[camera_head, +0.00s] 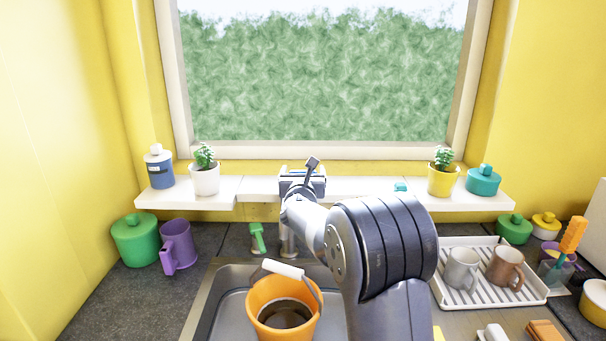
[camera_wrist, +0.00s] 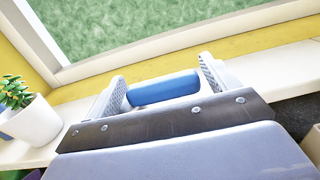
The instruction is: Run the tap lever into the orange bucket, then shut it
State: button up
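The orange bucket (camera_head: 262,297) stands in the sink, its white handle grip (camera_head: 284,269) raised; its inside looks dark. A grey tap post (camera_head: 288,243) shows behind the sink, partly hidden by my arm. A small green handle-like piece (camera_head: 257,238) is beside it; I cannot tell whether it is the lever. No water stream is visible. My gripper (camera_head: 303,178) is at the window sill, above and behind the bucket. In the wrist view, its fingers (camera_wrist: 164,88) are wide apart, with a blue rounded bar (camera_wrist: 163,88) between them; a firm hold is not visible.
A potted plant in white (camera_head: 204,179), a blue bottle (camera_head: 159,169) and a yellow pot (camera_head: 443,180) stand on the sill (camera_head: 225,187). A green canister (camera_head: 135,240) and purple mug (camera_head: 178,247) are left of the sink. A white rack (camera_head: 453,295) with mugs is right.

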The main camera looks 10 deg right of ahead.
jog(key=shift+o, duration=0.8)
jog(key=shift+f, duration=0.1)
jog(key=shift+s, duration=0.1)
jog(key=shift+s+a+f, duration=0.1)
jog(key=shift+s+a, duration=0.05)
jog(key=shift+s, duration=0.15)
jog(key=b+v, duration=0.4)
jog(key=v, duration=0.6)
jog(key=p+x, duration=0.4)
jog(key=x, duration=0.7)
